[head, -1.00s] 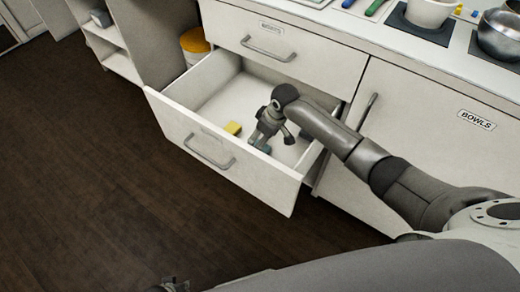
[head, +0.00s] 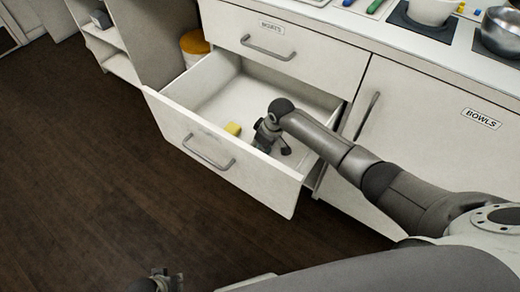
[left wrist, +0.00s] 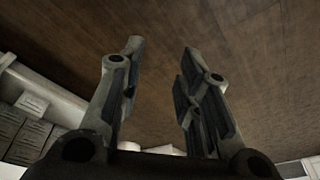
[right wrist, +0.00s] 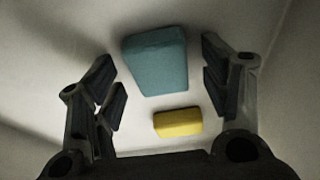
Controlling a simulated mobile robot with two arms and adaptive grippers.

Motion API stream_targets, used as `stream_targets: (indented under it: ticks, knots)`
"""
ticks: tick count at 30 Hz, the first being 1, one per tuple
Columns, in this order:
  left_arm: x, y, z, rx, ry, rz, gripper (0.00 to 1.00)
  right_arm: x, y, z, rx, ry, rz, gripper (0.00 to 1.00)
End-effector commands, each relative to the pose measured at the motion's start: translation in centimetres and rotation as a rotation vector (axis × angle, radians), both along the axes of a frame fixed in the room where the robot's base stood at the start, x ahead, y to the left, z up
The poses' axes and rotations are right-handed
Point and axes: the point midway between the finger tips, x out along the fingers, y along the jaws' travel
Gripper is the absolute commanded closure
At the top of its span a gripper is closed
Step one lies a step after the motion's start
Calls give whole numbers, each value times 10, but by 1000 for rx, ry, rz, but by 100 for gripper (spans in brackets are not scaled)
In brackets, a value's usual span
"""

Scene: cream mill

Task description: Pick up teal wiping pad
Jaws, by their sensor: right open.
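The teal wiping pad (right wrist: 155,60) lies flat on the bottom of the open drawer in the right wrist view. My right gripper (right wrist: 158,78) is open above it, with one finger on each side of the pad and a gap to each. In the head view my right gripper (head: 272,144) points down into the drawer and mostly hides the pad. My left gripper (head: 162,278) is at the bottom edge of the head view, over the floor. The left wrist view shows its fingers (left wrist: 162,65) apart, with nothing between them.
A yellow sponge (right wrist: 178,122) lies close beside the pad; it also shows in the head view (head: 233,129). The drawer's front panel (head: 210,150) and side walls surround the gripper. A closed drawer (head: 290,42) is above. The floor at left is clear.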

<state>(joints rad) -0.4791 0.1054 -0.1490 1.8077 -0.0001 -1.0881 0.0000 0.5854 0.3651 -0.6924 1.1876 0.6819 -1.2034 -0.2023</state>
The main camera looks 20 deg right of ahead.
Motion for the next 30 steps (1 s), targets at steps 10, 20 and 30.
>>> stream_targets:
  ticks: [10,20,30]
  knots:
    - [0,0,0,0,0,0,69,0,0,0,0,0,0,68]
    - [0,0,0,0,0,0,69,0,0,1,-1,-1,0,68]
    - [-5,1,-19,1,11,-2,69,1,-1,23,0,-1,0,68]
